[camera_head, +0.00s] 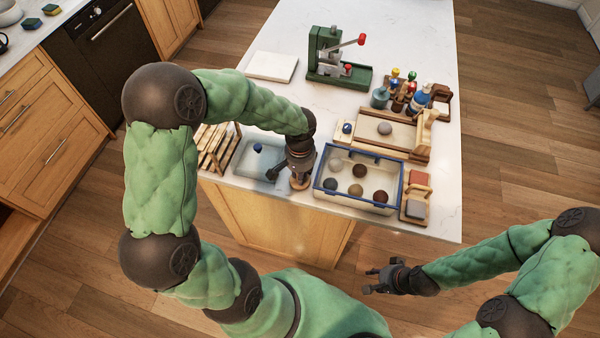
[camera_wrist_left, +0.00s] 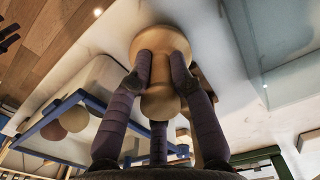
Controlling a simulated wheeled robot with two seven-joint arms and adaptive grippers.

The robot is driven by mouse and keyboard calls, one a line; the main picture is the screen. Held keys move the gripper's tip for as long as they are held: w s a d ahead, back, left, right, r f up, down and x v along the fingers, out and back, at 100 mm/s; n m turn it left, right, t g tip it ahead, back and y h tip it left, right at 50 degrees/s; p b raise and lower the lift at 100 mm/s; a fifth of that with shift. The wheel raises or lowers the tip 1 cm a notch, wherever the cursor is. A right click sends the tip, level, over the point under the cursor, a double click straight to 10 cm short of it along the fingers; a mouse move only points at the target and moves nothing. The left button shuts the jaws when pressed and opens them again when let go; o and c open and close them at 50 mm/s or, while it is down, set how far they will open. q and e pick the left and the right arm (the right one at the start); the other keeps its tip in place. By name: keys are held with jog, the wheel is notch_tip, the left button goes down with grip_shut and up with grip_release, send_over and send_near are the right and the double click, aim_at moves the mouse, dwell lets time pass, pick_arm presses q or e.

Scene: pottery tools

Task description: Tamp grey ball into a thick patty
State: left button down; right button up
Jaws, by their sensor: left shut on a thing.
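My left gripper (camera_head: 299,176) is shut on a wooden tamper (camera_head: 300,184), held upright near the counter between two trays. In the left wrist view, its fingers (camera_wrist_left: 160,85) close around the tan tamper's neck (camera_wrist_left: 160,104), with the wide round disc beyond. I cannot tell whether the disc touches the counter. A greyish ball (camera_head: 385,128) sits on a wooden-framed board (camera_head: 362,140). My right gripper (camera_head: 375,280) is open and empty, off the counter's front edge.
A shallow bluish tray (camera_head: 240,170) with a dark blue ball (camera_head: 257,148) and a wooden rack (camera_head: 214,150) are left of the tamper. A green press (camera_head: 335,68), a white slab (camera_head: 271,66) and several bottles (camera_head: 420,98) stand behind. The counter's back right is clear.

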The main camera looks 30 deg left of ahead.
pick_arm(q)
jog(key=shift+f+b, duration=0.35)
dwell(0.4)
jog(key=c, duration=1)
grip_release()
notch_tip(320, 180, up, 12)
jog(key=shift+r, duration=0.1)
